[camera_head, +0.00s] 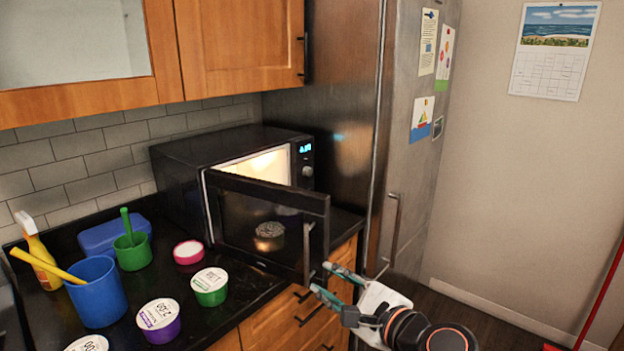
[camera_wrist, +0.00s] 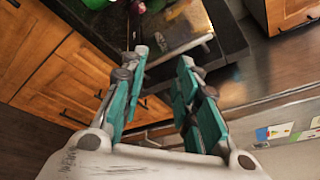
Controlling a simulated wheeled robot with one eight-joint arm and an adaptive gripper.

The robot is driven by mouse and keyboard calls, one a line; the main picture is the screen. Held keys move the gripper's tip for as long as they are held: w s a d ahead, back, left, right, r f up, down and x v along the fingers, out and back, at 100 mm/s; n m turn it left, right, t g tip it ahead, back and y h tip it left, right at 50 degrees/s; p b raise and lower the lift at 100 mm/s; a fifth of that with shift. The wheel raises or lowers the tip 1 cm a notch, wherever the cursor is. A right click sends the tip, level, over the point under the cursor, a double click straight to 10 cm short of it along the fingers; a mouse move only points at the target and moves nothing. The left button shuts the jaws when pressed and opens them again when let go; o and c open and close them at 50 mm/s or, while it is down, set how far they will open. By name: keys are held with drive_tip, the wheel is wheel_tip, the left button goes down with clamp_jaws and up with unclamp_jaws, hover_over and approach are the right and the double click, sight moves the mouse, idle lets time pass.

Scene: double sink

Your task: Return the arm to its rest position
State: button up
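My gripper (camera_head: 322,281) is at the lower middle of the head view, just in front of the open microwave door's handle edge. Its two teal fingers are spread apart with nothing between them. It also shows in the wrist view (camera_wrist: 161,58), open and empty. My arm reaches in from the bottom right of the head view. The black microwave (camera_head: 180,165) stands on the counter with its door (camera_head: 255,222) swung open toward me and its inside lit. Whether a fingertip touches the door cannot be told.
On the dark counter are a blue cup (camera_head: 97,297), a green cup (camera_head: 132,254), several lidded tubs, including a green one (camera_head: 210,291), and a yellow spray bottle (camera_head: 40,262). A steel fridge (camera_head: 400,160) stands right of the microwave. Open floor lies at the right.

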drive_tip(key=s+d+f+n+g+h, duration=0.1)
drive_tip(key=s+d+n+g+h, duration=0.2)
drive_tip(key=s+d+n, duration=0.3)
drive_tip(key=s+d+f+n+g+h, duration=0.2)
drive_tip(key=s+d+n+h, duration=0.3)
drive_tip(key=n, duration=0.9)
drive_tip(key=s+d+g, duration=0.1)
drive_tip(key=s+d, duration=0.1)
drive_tip(key=d, duration=0.2)
drive_tip(key=shift+s+d+f+h, duration=0.25)
drive_tip(key=shift+h, duration=0.15)
